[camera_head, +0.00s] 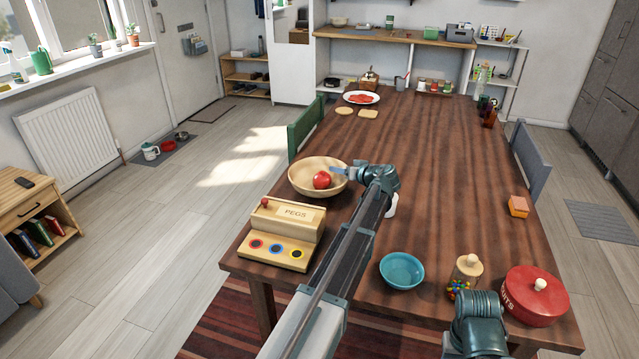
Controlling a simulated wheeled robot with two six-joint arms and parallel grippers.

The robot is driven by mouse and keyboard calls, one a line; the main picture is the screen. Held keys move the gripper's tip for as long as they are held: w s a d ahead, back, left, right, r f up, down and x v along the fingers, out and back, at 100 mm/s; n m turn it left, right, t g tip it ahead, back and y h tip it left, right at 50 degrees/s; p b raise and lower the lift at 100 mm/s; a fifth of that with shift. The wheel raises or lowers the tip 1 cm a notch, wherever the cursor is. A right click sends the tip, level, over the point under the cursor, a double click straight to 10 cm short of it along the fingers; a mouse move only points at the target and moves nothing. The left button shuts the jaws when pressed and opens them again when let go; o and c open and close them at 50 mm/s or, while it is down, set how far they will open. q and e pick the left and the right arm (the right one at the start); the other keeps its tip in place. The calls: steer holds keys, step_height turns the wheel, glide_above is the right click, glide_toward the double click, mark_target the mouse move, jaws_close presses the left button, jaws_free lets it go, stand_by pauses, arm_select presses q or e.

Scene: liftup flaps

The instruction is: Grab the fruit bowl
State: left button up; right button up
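The fruit bowl (305,187) is a wide, pale wooden bowl on the left side of the dark wooden table (425,185). A red apple (321,180) lies in it. My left gripper (339,171) reaches to the bowl's right side, with its fingertips at or over the rim. I cannot tell whether the fingers touch the rim or how far apart they are. Part of my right arm shows at the bottom right, but its gripper is not visible.
A wooden pegs box (285,232) stands just in front of the bowl. A blue bowl (402,271), a lidded jar (466,272) and a red tin (536,296) stand at the front right. An orange-topped block (518,206) lies near the right edge. The table's middle is mostly clear.

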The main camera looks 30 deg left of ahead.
arm_select(q)
jaws_close()
stand_by(1.2)
